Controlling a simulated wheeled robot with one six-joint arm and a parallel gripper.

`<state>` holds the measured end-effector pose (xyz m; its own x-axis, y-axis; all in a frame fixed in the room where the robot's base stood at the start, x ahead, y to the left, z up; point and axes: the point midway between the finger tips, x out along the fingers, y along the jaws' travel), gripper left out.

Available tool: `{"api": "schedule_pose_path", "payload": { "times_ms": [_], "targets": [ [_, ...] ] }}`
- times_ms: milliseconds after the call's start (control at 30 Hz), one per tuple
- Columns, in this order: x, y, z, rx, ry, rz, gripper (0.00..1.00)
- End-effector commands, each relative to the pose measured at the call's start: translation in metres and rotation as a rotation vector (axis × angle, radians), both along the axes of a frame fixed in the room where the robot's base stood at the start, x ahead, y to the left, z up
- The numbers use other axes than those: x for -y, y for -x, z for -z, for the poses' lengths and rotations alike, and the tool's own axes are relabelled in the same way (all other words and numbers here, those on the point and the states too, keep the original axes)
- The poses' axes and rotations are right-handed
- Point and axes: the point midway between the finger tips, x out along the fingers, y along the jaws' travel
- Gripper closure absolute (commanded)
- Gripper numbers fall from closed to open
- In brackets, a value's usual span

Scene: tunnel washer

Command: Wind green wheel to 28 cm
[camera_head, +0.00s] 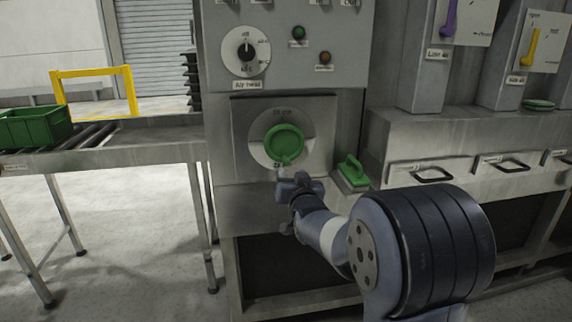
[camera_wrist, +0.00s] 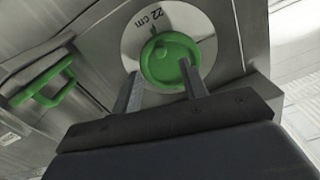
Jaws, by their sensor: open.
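The green wheel (camera_head: 285,142) sits on a pale round dial plate (camera_head: 258,153) on the grey front panel of the machine. A raised green knob on the wheel points down in the head view. In the wrist view the green wheel (camera_wrist: 168,60) lies just past the fingertips, and the dial reads "22 cm" beside it. Whether a finger touches the wheel I cannot tell. In the head view my gripper (camera_head: 284,176) is just below the wheel, mostly hidden by my wrist.
A green handle (camera_head: 352,170) sits right of the wheel. An "Air heat" dial (camera_head: 246,52) is above, with a green button (camera_head: 298,33) and an amber one (camera_head: 324,58). Drawers with black handles (camera_head: 433,175) are at right. A green crate (camera_head: 35,126) stands on rollers at left.

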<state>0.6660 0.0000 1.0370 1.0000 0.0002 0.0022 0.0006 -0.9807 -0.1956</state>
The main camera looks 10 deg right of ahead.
Motion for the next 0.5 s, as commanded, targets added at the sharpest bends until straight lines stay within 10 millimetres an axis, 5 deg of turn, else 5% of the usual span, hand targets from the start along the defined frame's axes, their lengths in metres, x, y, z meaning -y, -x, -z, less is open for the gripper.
{"api": "schedule_pose_path", "payload": {
  "times_ms": [300, 500],
  "targets": [
    [0.000, -0.055, 0.000, -0.002, 0.000, 0.000, 0.59],
    [0.000, -0.073, 0.000, -0.001, 0.001, 0.000, 0.59]
  ]
}}
